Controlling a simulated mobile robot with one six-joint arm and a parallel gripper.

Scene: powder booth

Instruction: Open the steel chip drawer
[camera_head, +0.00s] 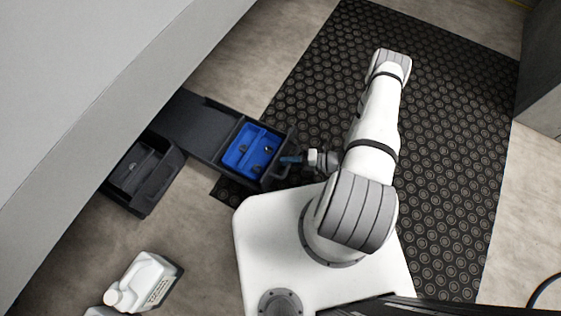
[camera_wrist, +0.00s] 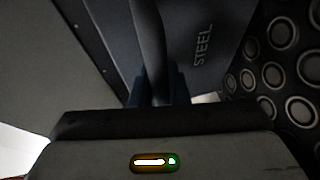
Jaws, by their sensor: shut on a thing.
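The steel chip drawer (camera_head: 196,127) is a long dark drawer that stands well out from under the grey cabinet in the head view. A blue tray with a few small dark pieces sits in its front end. In the wrist view its dark front (camera_wrist: 190,38) carries the word STEEL. My gripper (camera_head: 288,160) is at the drawer's front end. In the wrist view my gripper (camera_wrist: 157,88) is shut on the dark bar handle (camera_wrist: 150,45) of this drawer. The fingertips are partly hidden behind the bar.
A second dark drawer (camera_head: 145,172) stands partly out to the left. A blue divided tray (camera_head: 250,150) lies in the steel drawer. White jugs (camera_head: 150,280) stand on the floor at lower left. A black studded mat (camera_head: 450,130) covers the floor at right, mostly clear.

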